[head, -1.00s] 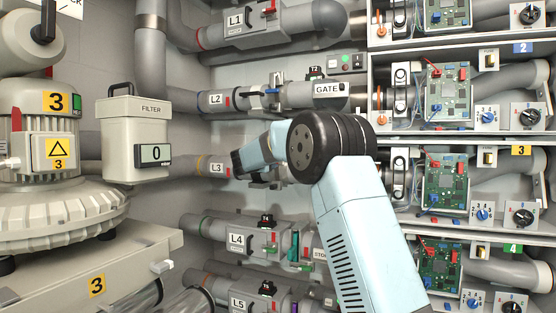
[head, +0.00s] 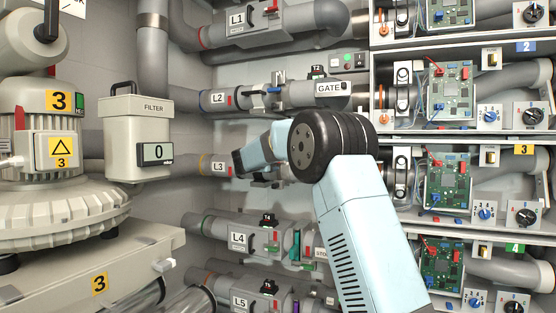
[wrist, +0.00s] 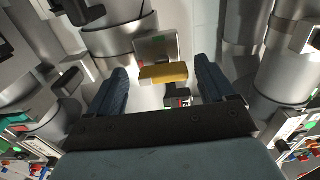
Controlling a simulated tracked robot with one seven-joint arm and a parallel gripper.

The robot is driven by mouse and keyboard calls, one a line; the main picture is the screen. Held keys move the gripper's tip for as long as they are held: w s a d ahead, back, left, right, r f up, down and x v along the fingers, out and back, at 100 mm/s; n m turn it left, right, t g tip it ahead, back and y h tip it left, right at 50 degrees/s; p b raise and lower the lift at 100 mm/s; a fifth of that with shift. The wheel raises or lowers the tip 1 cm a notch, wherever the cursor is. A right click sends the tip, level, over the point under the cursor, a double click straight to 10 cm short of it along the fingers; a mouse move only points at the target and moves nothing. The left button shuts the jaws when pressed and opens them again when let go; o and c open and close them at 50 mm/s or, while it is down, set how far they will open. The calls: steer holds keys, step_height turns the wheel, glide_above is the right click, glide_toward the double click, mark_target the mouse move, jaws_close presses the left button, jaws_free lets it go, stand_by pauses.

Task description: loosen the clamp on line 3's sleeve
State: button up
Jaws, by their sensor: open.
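Line 3's pipe carries the L3 label (head: 218,168) in the head view, with a red mark beside it. My gripper (head: 240,162) is at that line, just right of the label. My arm hides most of the sleeve and its clamp there. In the wrist view my gripper (wrist: 162,68) is open, with two dark blue fingers spread apart. A yellow block-shaped handle (wrist: 163,75) shows between the fingers, with a gap on each side. It looks like the clamp's lever, but I cannot tell for sure. A grey metal plate (wrist: 157,47) is behind it.
Line 2 (head: 218,98) runs above and line 4 (head: 238,238) below, both with small levers. The filter box (head: 137,140) and the blower marked 3 (head: 50,150) stand left. Shelves with circuit boards (head: 447,185) are at right. Grey pipes (wrist: 118,42) flank my fingers.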

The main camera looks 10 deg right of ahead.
steer(key=shift+s, duration=0.1)
steer(key=v, duration=1.3)
steer(key=shift+s+a, duration=0.25)
steer(key=shift+a, duration=0.05)
steer(key=shift+f, duration=0.1)
